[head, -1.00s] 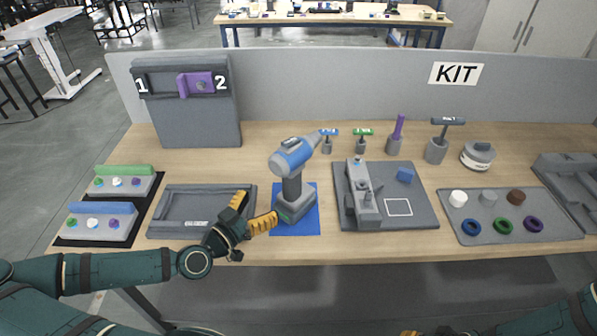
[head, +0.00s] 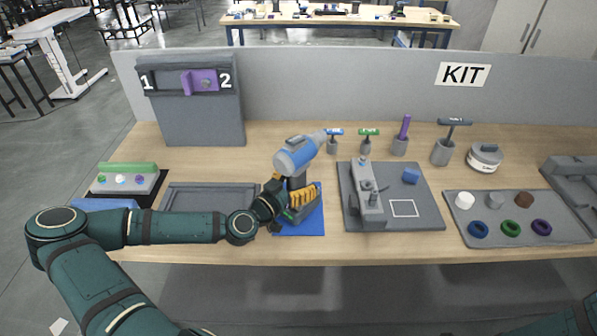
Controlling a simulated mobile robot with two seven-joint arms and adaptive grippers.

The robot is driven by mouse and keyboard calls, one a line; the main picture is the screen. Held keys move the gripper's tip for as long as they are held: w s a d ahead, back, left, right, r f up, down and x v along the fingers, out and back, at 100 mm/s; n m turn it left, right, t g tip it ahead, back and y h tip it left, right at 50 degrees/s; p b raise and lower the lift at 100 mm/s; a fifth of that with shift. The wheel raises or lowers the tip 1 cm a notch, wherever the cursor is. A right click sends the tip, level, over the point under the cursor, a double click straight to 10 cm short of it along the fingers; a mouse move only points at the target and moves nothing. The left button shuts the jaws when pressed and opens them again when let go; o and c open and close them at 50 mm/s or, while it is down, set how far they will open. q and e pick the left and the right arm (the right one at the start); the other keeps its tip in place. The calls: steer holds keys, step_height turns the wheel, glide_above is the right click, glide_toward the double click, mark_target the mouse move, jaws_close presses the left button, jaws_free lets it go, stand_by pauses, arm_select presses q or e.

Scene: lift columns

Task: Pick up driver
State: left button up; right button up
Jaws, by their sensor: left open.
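The driver (head: 297,156) is a blue and grey cordless tool standing upright on a blue mat (head: 311,225), its nose pointing to the back right. My left gripper (head: 297,192) is open at the driver's lower handle, just above its grey base. One orange-padded finger lies in front of the handle and hides part of it and of the base. The other finger is mostly hidden at the handle's left, and I cannot tell whether either finger touches. My right gripper is out of view; only part of my right arm shows at the bottom right.
A grey tray (head: 178,199) lies left of the driver, partly behind my left arm. A grey fixture board (head: 425,211) lies to its right. Several T-handled and upright tools stand behind. A grey panel (head: 330,95) closes off the table's back.

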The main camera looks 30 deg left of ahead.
arm_select(q)
steer(key=shift+w, duration=0.3)
jaws_close()
steer(key=shift+r, duration=0.1)
